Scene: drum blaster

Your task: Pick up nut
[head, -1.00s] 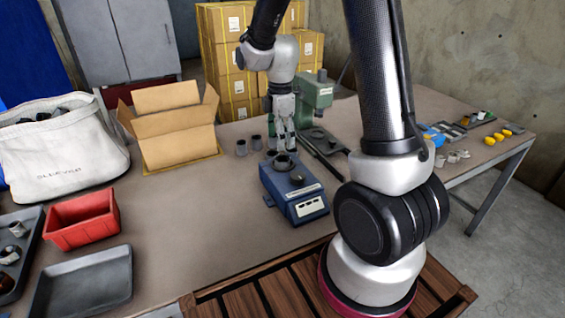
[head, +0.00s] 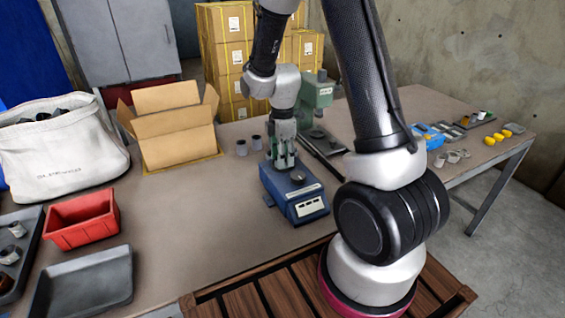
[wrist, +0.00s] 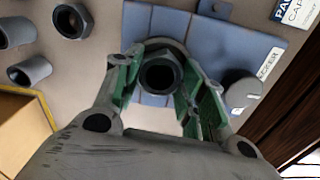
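A dark hex nut (wrist: 160,74) shows in the wrist view, over a round seat on the blue machine (wrist: 215,45). My gripper (wrist: 163,88) is open, with one green-lined finger on each side of this nut. A gap seems to show between nut and fingers; I cannot tell whether either touches. In the head view my gripper (head: 283,162) points down over the back part of the blue machine (head: 303,205), and its fingers hide the nut. Another dark hex nut (wrist: 72,20) lies on the table at upper left in the wrist view.
Grey cylinders (wrist: 30,70) stand left of the machine. A knob (wrist: 241,92) sits close to my right finger. A green machine (head: 316,92) stands behind. An open cardboard box (head: 178,145), red bin (head: 82,225) and grey tray (head: 85,290) are to the left.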

